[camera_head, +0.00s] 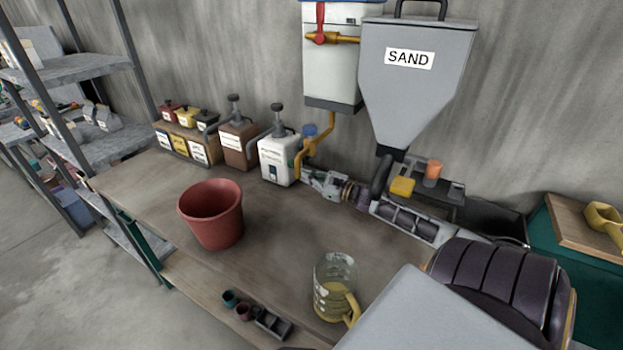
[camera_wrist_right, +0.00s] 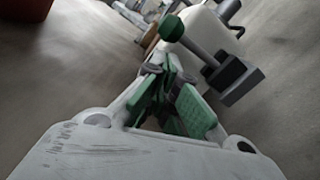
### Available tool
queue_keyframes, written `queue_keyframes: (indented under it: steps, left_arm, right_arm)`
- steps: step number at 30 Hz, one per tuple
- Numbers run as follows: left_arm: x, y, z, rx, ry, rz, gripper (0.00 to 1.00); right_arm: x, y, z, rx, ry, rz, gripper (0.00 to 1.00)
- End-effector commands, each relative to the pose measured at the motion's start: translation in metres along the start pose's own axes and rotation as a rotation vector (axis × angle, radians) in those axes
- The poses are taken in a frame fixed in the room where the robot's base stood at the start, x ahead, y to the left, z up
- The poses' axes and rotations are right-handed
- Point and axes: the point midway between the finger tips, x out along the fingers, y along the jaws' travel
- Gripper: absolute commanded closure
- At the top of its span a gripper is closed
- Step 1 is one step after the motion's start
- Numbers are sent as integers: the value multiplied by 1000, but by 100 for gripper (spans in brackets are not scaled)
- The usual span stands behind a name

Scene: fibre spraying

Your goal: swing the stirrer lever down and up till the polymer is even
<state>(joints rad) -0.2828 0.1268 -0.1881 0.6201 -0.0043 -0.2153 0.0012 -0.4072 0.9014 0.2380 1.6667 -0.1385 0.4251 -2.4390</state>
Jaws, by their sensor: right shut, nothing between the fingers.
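A white container (camera_head: 278,160) with a dark pump top and a small label stands at the back of the bench; it also shows in the right wrist view (camera_wrist_right: 206,32). A lever with a green knob (camera_wrist_right: 172,28) runs to a dark grey block (camera_wrist_right: 232,80) beside the container in that view. My right gripper (camera_head: 310,180) is low beside the container's right side, shut and empty. Its green-padded fingers (camera_wrist_right: 170,92) point toward the lever; I cannot tell if they touch it. The polymer inside is hidden. My left gripper is out of view.
A red bucket (camera_head: 212,215) and a glass jug with a yellow handle (camera_head: 334,280) stand on the bench (camera_head: 285,235). A brown container (camera_head: 238,148) stands left of the white one. A sand hopper (camera_head: 415,85) and a white tank (camera_head: 332,65) hang above.

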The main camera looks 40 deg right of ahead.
Motion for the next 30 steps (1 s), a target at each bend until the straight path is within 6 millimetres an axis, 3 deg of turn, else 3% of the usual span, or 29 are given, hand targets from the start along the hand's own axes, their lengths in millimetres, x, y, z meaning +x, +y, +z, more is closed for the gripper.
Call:
queue_keyframes:
  steps: [12,30]
  left_arm:
    - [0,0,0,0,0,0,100]
    - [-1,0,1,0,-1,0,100]
  right_arm:
    - [19,0,0,-1,0,0,100]
    - [20,0,1,5,0,0,100]
